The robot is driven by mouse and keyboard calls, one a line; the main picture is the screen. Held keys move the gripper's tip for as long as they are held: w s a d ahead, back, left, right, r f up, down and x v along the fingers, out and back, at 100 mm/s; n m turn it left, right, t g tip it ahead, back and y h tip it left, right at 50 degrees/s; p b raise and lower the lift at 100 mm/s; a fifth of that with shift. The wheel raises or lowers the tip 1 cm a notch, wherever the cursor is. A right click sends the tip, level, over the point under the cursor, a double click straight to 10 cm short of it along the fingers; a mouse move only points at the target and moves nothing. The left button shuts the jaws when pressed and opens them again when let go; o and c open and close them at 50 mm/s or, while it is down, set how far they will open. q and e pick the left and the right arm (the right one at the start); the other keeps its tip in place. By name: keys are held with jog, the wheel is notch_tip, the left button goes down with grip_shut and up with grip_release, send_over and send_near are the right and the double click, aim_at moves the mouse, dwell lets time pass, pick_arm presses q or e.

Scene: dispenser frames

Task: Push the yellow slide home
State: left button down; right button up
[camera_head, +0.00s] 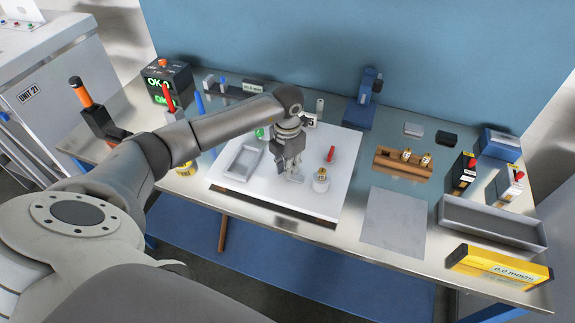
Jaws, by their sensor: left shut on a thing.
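My left gripper (289,172) reaches down over the white board (340,185) in the middle of the bench. Its fingers are closed on a small grey piece (296,178), low over the board; its shape is mostly hidden. I cannot tell whether the piece touches the board. I cannot pick out a yellow slide for certain. Two upright dispenser-like frames stand at the right, a black one (463,173) and a white one (507,186), both with red and yellow parts. My right gripper is not in view.
A grey tray (238,165) lies left of the gripper, a small jar (321,180) and a red piece (331,154) right of it. A grey mat (393,222) is bare.

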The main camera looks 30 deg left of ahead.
pick_arm(q)
jog(key=shift+w+d+f+b, duration=0.15)
jog(key=shift+d+b, duration=0.15)
jog(key=shift+d, duration=0.15)
jog(key=shift+w+d+b, duration=0.1)
jog(key=shift+d+b, duration=0.2)
jog(key=shift+d, duration=0.5)
jog(key=c, duration=1.6)
grip_release()
jog(key=shift+c, duration=0.2)
jog(key=shift+o, duration=1.4)
jog(key=shift+w+d, duration=0.1)
jog(key=shift+d, duration=0.05)
